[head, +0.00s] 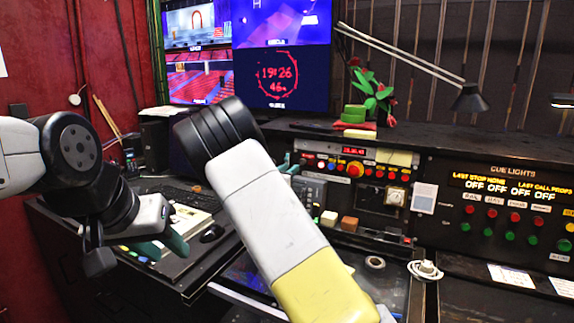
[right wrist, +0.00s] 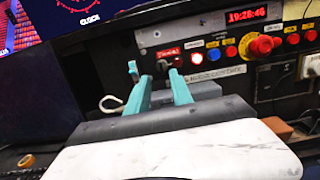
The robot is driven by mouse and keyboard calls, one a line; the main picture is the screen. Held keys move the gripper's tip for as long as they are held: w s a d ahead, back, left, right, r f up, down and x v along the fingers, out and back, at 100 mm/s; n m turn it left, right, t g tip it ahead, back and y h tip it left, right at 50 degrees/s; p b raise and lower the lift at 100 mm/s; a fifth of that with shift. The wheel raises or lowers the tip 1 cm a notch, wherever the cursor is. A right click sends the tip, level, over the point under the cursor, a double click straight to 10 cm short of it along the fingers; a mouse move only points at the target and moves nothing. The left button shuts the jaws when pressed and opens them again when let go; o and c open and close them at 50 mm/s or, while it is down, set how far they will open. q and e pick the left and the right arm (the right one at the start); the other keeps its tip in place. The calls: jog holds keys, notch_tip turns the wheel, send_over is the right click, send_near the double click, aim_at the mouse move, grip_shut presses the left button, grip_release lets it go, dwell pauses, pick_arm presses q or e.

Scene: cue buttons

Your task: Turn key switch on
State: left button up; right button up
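The control panel (right wrist: 215,50) with the red clock readout fills the upper right of the right wrist view. A small red-labelled switch unit (right wrist: 168,53), apparently the key switch, sits at its left end; its exact position setting is too small to read. My right gripper (right wrist: 161,77) is open, its two teal fingers apart and pointing at the panel just below this unit, with nothing seen held; contact cannot be told. In the head view the panel (head: 345,160) is right of my right arm, which hides much of that gripper. My left gripper (head: 165,246) is open and empty at the left.
Monitors (head: 284,80) stand behind the desk. A desk lamp (head: 468,98) reaches over the console, and a cue-lights panel (head: 510,200) is at the right. A mouse (head: 212,233) and papers (head: 190,222) lie near my left gripper. A tape roll (head: 375,262) lies on the desk.

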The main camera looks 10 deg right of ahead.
aim_at(299, 163)
jog(key=x, duration=0.6)
jog(key=shift+w+d, duration=0.1)
jog(key=shift+d, duration=0.1)
jog(key=shift+c, duration=0.2)
grip_shut()
